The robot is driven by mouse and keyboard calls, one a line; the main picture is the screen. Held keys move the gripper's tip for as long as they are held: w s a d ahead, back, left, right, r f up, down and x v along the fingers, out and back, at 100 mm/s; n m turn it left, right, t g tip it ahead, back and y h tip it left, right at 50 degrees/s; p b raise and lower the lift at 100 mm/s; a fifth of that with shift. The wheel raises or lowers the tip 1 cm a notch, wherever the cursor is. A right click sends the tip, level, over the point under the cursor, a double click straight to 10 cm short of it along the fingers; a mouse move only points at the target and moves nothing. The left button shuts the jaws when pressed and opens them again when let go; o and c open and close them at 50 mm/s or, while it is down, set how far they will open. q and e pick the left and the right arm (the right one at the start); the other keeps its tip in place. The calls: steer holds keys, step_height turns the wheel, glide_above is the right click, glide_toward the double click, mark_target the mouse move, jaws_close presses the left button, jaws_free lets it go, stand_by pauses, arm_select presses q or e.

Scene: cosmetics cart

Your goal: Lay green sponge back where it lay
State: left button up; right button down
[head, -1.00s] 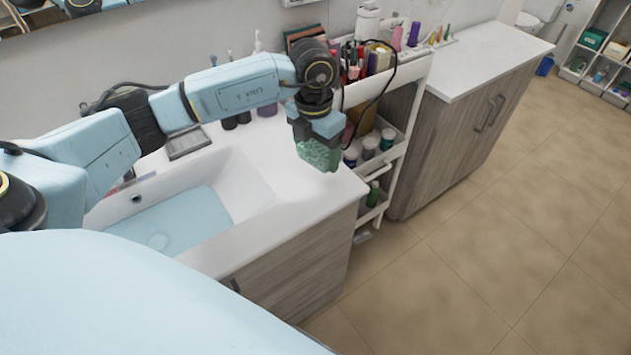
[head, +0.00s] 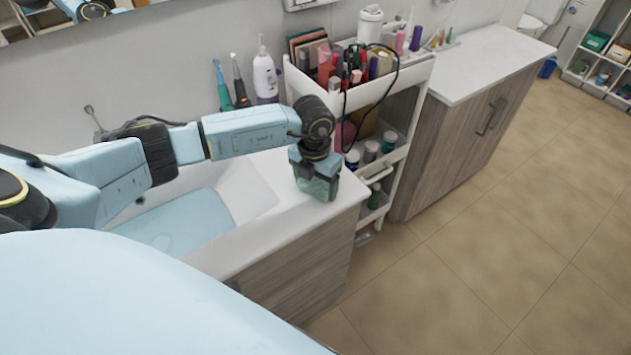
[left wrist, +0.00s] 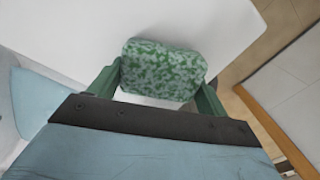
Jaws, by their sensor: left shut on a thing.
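The green sponge (head: 319,188) is mottled light and dark green. My left gripper (head: 318,183) is shut on it and points down over the right end of the white sink counter (head: 290,222), near its front corner. In the left wrist view the sponge (left wrist: 163,70) lies between the two green fingers of the gripper (left wrist: 157,90), with white counter around it. The sponge is at or just above the counter top; I cannot tell if it touches. My right gripper is out of view.
The sink basin (head: 245,190) is left of the gripper. A white cart (head: 410,90) with cosmetics and jars stands close to the right, a black cable (head: 397,70) hanging over it. Bottles and brushes (head: 240,85) stand behind. The counter's front edge is near.

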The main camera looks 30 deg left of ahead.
mark_target(314, 182)
arm_select(q)
steer(key=shift+f, duration=0.1)
steer(key=o, duration=0.9)
step_height(314, 182, up, 12)
steer(key=shift+s+a+r+b, duration=0.1)
steer(key=shift+r+b, duration=0.1)
steer(key=shift+b, duration=0.15)
